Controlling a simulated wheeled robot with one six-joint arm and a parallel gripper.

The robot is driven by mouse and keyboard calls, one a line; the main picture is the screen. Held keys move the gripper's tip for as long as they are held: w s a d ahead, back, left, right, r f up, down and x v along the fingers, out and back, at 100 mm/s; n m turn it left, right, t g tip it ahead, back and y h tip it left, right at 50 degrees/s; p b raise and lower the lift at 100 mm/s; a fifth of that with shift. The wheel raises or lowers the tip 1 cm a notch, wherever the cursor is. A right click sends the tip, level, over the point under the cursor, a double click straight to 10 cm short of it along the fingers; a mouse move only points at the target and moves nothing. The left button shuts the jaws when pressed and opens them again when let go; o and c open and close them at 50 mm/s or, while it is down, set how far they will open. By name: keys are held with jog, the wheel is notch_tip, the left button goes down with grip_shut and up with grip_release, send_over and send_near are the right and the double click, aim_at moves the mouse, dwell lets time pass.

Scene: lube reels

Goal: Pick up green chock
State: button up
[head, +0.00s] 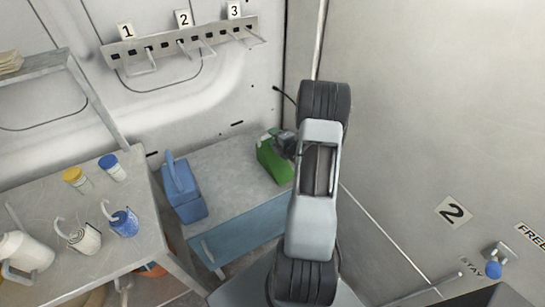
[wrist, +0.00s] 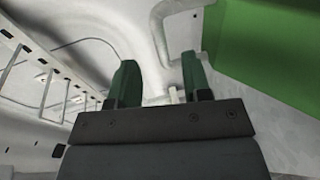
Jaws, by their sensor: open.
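The green chock (head: 272,162) sits on the grey bench top (head: 225,160) near the back corner, partly hidden by my arm. It also fills the upper right of the wrist view (wrist: 275,50). My gripper (head: 284,143) is at the chock's upper right side in the head view, mostly hidden by my own arm. In the wrist view my gripper's two dark green fingers (wrist: 160,85) stand apart with nothing between them. The chock lies to the right of both fingers there. Whether the right finger touches it I cannot tell.
A blue chock (head: 184,190) stands on the same bench to the left, with bare top between. A table (head: 95,255) at the left holds several bottles and jugs. A numbered hook rack (head: 185,45) is on the back wall.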

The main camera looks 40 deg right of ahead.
aim_at(266, 133)
jog(key=w+p, duration=0.1)
jog(key=w, duration=0.1)
jog(key=w+f+p, duration=0.1)
jog(key=w, duration=0.1)
jog(key=shift+w+a, duration=0.15)
jog(key=shift+a, duration=0.05)
jog(key=shift+w+f, duration=0.15)
jog(key=shift+w, duration=0.4)
grip_shut()
dwell(0.9)
